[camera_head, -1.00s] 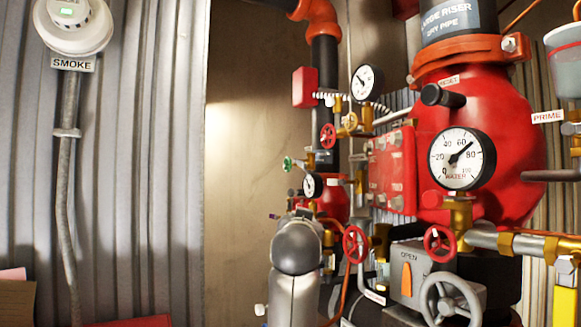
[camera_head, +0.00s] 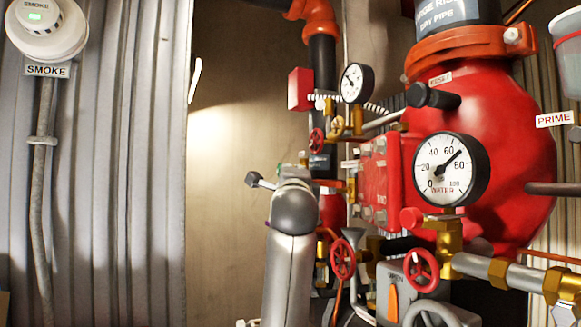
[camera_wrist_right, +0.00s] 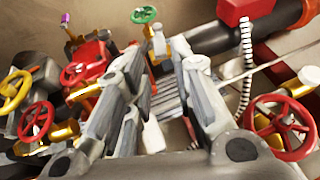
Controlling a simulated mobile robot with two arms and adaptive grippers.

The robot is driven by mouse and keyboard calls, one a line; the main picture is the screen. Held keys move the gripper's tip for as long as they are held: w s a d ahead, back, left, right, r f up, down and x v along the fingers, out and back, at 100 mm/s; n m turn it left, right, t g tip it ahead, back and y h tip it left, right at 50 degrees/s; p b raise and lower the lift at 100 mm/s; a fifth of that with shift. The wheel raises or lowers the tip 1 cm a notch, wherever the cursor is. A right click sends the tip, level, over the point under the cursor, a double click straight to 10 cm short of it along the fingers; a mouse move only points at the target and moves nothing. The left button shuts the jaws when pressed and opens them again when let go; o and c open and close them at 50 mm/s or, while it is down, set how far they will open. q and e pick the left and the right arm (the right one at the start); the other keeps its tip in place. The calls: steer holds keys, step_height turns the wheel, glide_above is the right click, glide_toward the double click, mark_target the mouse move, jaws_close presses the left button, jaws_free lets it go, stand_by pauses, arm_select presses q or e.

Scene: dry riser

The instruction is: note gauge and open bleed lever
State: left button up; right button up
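The large round water gauge (camera_head: 452,170) has a white face, and its needle points between 60 and 80. A smaller gauge (camera_head: 357,83) is further back; its reading is too small to tell. My right gripper (camera_head: 298,175) is at the pipework left of the red valve body, largely hidden behind my own wrist. In the right wrist view its two fingers (camera_wrist_right: 163,70) stand apart with nothing clearly held between them. A green handwheel (camera_wrist_right: 145,15) lies beyond the fingertips, and a purple-tipped fitting (camera_wrist_right: 70,74) is to their left. I cannot tell which part is the bleed lever. My left gripper is not visible.
The red riser body (camera_head: 505,150) fills the right side. Red handwheels (camera_head: 342,258) and an orange-marked grey box (camera_head: 391,300) are below the gauge. A smoke detector (camera_head: 47,28) hangs on the corrugated wall at left. The plain beige panel (camera_head: 235,130) leaves free room left of the pipes.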

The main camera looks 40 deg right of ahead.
steer(key=p+x, duration=0.4)
steer(key=x, duration=0.3)
steer(key=shift+w+d, duration=0.1)
steer(key=shift+d, duration=0.2)
steer(key=shift+w+d+r, duration=0.15)
steer(key=shift+w+d, duration=0.05)
steer(key=shift+w, duration=0.3)
